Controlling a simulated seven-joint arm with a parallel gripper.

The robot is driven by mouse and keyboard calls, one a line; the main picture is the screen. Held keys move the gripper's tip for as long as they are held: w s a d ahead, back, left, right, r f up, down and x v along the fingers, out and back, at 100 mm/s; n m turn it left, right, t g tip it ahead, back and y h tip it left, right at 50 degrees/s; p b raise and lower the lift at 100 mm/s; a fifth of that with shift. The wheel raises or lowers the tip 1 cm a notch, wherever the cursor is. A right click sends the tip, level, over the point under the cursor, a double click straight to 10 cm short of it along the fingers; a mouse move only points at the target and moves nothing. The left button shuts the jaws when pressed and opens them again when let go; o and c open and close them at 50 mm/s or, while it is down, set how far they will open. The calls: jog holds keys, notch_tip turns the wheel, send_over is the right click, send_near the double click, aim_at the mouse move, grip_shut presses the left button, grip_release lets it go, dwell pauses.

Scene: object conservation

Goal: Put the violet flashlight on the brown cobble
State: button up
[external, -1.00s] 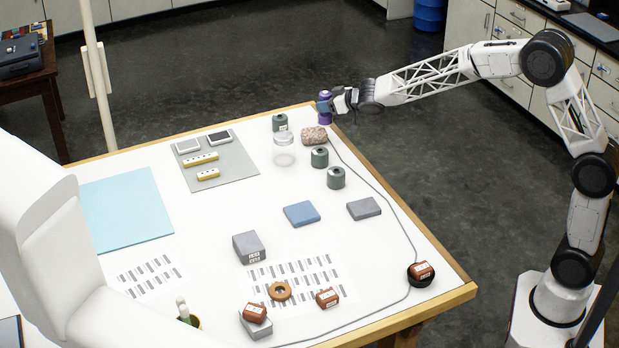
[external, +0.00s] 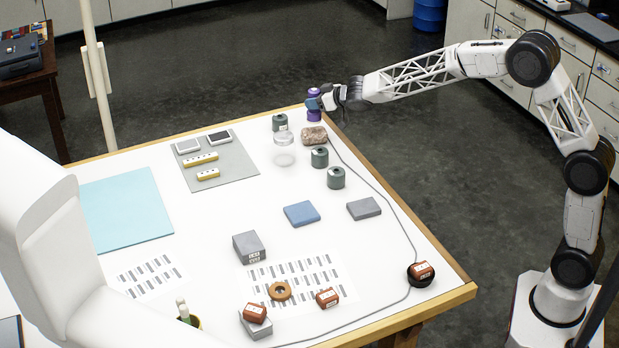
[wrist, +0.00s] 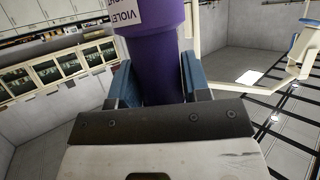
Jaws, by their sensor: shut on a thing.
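The violet flashlight (external: 314,113) is upright at the far right corner of the table in the external view. My gripper (external: 314,101) is shut on it from the right side. In the wrist view the flashlight (wrist: 158,68) stands between my two blue fingers, with a white label near its top. The brown cobble (external: 313,137) lies on the table just in front of and below the flashlight. I cannot tell whether the flashlight's base touches the tabletop or is a little above it.
A clear glass jar (external: 284,150) and a green cylinder (external: 280,122) stand left of the cobble. More green cylinders (external: 319,157) stand in front of it. A grey cable (external: 372,185) runs from near the cobble along the right side of the table.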

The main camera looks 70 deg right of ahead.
aim_at(318, 112)
jog(key=shift+f, duration=1.75)
jog(key=shift+f, duration=0.1)
jog(key=o, duration=1)
jog(key=shift+f, duration=0.1)
jog(key=shift+r, duration=0.2)
jog(key=shift+v, duration=6.05)
